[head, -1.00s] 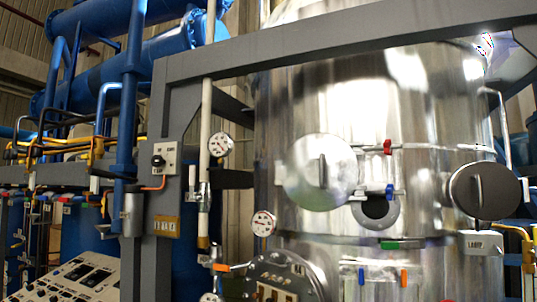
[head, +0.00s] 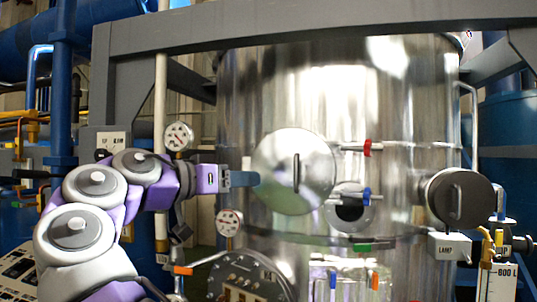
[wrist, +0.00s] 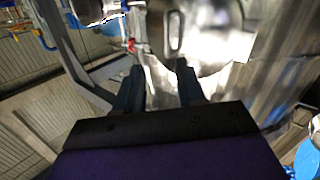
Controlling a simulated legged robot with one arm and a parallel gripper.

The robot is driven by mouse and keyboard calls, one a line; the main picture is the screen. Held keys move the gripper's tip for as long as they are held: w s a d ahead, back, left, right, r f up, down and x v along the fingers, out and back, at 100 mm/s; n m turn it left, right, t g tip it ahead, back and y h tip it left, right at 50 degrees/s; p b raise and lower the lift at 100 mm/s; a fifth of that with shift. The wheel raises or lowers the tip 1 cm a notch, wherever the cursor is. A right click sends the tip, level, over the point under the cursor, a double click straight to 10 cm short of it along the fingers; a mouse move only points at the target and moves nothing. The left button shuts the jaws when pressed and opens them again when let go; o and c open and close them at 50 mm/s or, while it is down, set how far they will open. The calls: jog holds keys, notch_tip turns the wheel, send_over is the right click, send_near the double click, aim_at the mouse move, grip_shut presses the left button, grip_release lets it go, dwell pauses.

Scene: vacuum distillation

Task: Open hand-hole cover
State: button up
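A round shiny cover (head: 310,150) with an upright bar handle (head: 296,172) is on the front of the steel vessel. A handle loop (wrist: 174,33) shows ahead in the wrist view, just beyond the fingertips. My gripper (head: 245,179) reaches in from the left in the head view, and its tips are at the cover's left edge. I cannot tell whether they touch it. In the wrist view my gripper (wrist: 156,72) has its two fingers apart with nothing between them. A second, darker round cover (head: 468,190) with a bar handle is at the right.
A round port (head: 350,214) with red (head: 368,148) and blue (head: 366,195) knobs is just right of the shiny cover. A pressure gauge (head: 179,136) and a lower gauge (head: 230,222) are near my arm. A grey beam (head: 300,22) crosses above.

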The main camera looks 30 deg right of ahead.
aim_at(291, 165)
jog(key=shift+m, duration=0.7)
jog(key=w+d, duration=0.1)
jog(key=d, duration=0.4)
jog(key=w+d+r, duration=0.1)
jog(key=d, duration=0.4)
jog(key=w+d+r, duration=0.1)
jog(key=d, duration=0.5)
jog(key=shift+w+r, duration=0.25)
jog(key=shift+c, duration=0.2)
jog(key=shift+a, duration=0.1)
grip_shut()
